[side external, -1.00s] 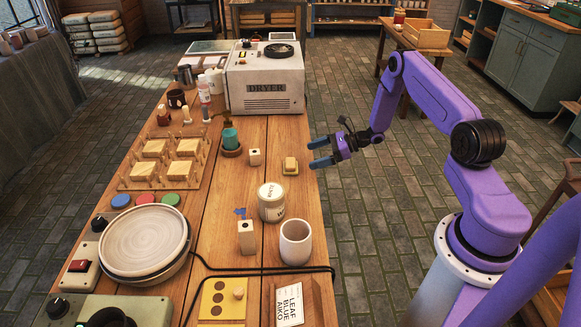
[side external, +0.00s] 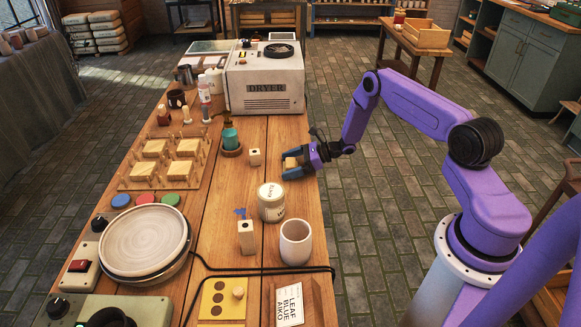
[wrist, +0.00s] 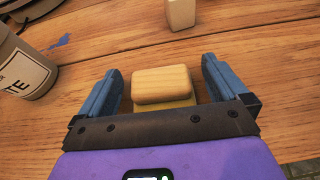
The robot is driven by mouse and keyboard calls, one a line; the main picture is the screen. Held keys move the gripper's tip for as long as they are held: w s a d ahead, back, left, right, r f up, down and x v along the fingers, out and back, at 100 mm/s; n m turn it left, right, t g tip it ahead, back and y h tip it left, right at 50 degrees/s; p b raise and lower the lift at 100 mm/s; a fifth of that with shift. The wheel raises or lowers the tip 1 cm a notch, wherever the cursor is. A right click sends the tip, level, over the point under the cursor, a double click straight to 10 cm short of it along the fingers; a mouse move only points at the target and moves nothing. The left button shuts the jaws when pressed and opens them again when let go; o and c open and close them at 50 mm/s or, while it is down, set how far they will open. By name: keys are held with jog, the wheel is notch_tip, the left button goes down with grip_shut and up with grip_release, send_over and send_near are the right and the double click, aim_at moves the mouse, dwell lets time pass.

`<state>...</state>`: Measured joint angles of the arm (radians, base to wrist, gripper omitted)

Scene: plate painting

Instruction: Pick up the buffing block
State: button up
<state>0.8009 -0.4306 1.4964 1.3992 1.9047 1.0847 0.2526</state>
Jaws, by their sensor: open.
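The buffing block (wrist: 162,85) is a small pale wooden block with a yellowish lower part, lying on the table near its right edge. It also shows in the side external view (side external: 291,162), partly hidden by my gripper. My gripper (side external: 288,167) is low at the table, with its blue fingers on either side of the block. In the wrist view my gripper (wrist: 160,82) is open, with a visible gap between the block and each finger.
A white labelled jar (side external: 271,202) and a white cup (side external: 295,242) stand nearer the camera. A small pale block with a hole (side external: 254,157) and a teal bottle (side external: 230,137) stand to the left. The dryer (side external: 265,80) is farther back.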

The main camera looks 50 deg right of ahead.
jog(key=c, duration=1.1)
jog(key=shift+o, duration=0.2)
jog(key=shift+r, duration=0.1)
